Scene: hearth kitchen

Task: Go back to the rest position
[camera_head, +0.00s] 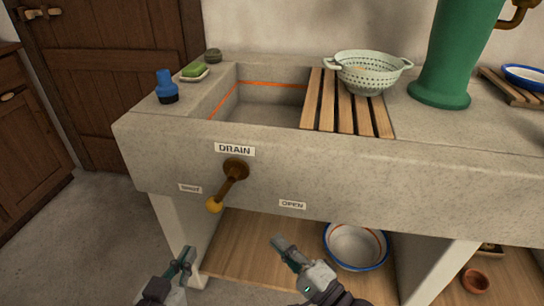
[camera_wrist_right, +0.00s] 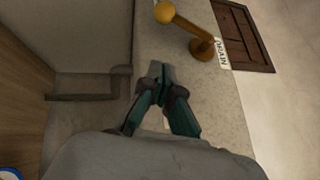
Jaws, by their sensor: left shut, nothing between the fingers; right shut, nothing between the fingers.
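My left gripper (camera_head: 186,258) is shut and empty, low in the head view, in front of the stone sink's left leg. My right gripper (camera_head: 279,241) is shut and empty, in front of the sink's lower shelf. The right wrist view shows its closed fingertips (camera_wrist_right: 161,70) in front of the pale stone front. Both grippers are below the drain lever (camera_head: 228,184), apart from it. The lever is brown with a yellow knob (camera_head: 215,205) and points down and left, between the SHUT and OPEN labels. It also shows at the top of the right wrist view (camera_wrist_right: 186,32).
The stone sink (camera_head: 325,162) spans the view. A slatted rack (camera_head: 325,103) holds a colander (camera_head: 370,70). A blue bottle (camera_head: 166,88), green soap (camera_head: 193,70) and a green pump column (camera_head: 452,55) stand on top. A blue-rimmed basin (camera_head: 355,246) sits on the wooden shelf (camera_head: 250,238).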

